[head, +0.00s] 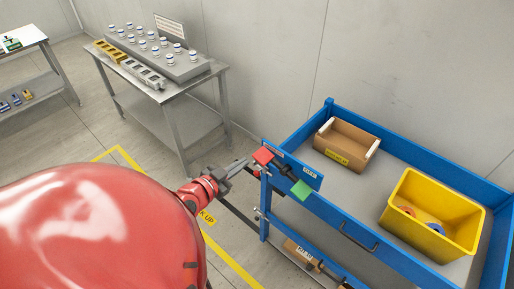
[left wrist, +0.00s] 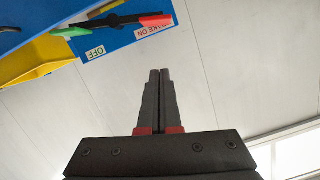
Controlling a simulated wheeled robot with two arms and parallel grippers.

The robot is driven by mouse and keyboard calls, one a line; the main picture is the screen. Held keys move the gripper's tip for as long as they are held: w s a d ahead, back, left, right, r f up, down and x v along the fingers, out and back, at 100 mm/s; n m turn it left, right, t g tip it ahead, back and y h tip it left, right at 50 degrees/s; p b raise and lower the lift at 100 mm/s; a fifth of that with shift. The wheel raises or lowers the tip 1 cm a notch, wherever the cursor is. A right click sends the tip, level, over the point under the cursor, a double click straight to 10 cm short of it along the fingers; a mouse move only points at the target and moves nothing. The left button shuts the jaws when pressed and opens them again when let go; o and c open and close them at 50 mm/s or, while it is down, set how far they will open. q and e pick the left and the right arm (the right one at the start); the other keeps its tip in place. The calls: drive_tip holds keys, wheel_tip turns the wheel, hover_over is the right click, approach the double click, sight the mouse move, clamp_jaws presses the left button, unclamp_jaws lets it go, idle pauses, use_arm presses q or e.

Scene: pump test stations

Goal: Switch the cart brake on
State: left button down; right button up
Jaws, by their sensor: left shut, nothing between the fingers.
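The blue cart (head: 345,222) stands at the right in the head view. On its near left corner is a blue brake plate (head: 308,174) with a dark bar lever that has a red end (head: 263,156) and a green end (head: 301,190). My right gripper is out of view.
On the cart top are a brown box (head: 346,142) and a yellow bin (head: 436,210) holding small round parts. A grey metal table (head: 172,91) with several white-and-blue pieces stands behind at left. Yellow floor tape (head: 236,266) runs beside the cart. A wall closes the back.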

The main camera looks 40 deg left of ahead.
use_arm(q)
drive_tip(key=b, duration=1)
hover_over(259, 161)
drive_tip(key=d, duration=0.1)
wheel_tip(259, 161, down, 3)
drive_tip(key=shift+r, duration=0.2)
drive_tip(key=shift+a+f+p, duration=0.2)
drive_tip(key=shift+f+p, duration=0.25)
drive_tip(key=shift+f, duration=0.1)
drive_tip(key=shift+a+f+p, duration=0.2)
drive_tip(key=shift+f+p, duration=0.2)
drive_tip(key=shift+f, duration=0.15)
drive_tip(key=shift+s+a+f, duration=0.15)
drive_tip(key=shift+f, duration=0.55)
